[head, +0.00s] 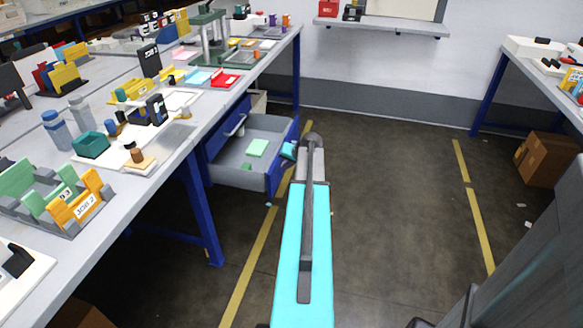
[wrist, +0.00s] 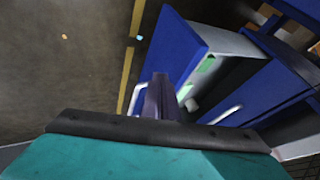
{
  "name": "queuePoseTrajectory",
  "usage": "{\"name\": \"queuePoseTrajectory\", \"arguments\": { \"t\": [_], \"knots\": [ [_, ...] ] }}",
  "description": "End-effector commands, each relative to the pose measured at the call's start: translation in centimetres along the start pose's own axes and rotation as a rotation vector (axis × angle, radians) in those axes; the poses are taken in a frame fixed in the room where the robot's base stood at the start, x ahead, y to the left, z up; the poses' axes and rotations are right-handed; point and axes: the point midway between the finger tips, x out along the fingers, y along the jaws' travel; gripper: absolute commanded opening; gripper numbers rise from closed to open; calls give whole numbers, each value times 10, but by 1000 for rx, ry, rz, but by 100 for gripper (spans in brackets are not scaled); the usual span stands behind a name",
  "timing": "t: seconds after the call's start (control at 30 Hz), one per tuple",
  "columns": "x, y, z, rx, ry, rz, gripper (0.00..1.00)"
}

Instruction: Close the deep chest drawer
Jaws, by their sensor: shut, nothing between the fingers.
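The deep chest drawer (head: 233,172) stands pulled out under the left bench in the head view, its blue front facing the aisle. In the wrist view its blue front panel (wrist: 180,48) and pale handle (wrist: 137,103) show, with the grey inside behind. Green items (head: 257,148) lie in it. My gripper (wrist: 160,82) is shut and empty, its dark fingers pointing at the outer face of the drawer front beside the handle. I cannot tell whether they touch it. In the head view my arm hides most of the gripper.
A closed blue drawer with a pale handle (head: 236,125) sits above and behind the open one. The bench (head: 120,215) on a blue leg (head: 205,215) is crowded with trays and small parts. The floor (head: 400,170) to the right is mostly clear. A cardboard box (head: 550,160) stands far right.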

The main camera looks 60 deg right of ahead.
Motion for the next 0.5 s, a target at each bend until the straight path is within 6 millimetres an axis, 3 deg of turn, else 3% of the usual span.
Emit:
{"name": "queuePoseTrajectory", "arguments": {
  "t": [0.2, 0.5],
  "knots": [
    [8, -15, 0, 0, 1, 0, 0],
    [9, -17, 0, 0, 1, 1, 0]
  ]
}}
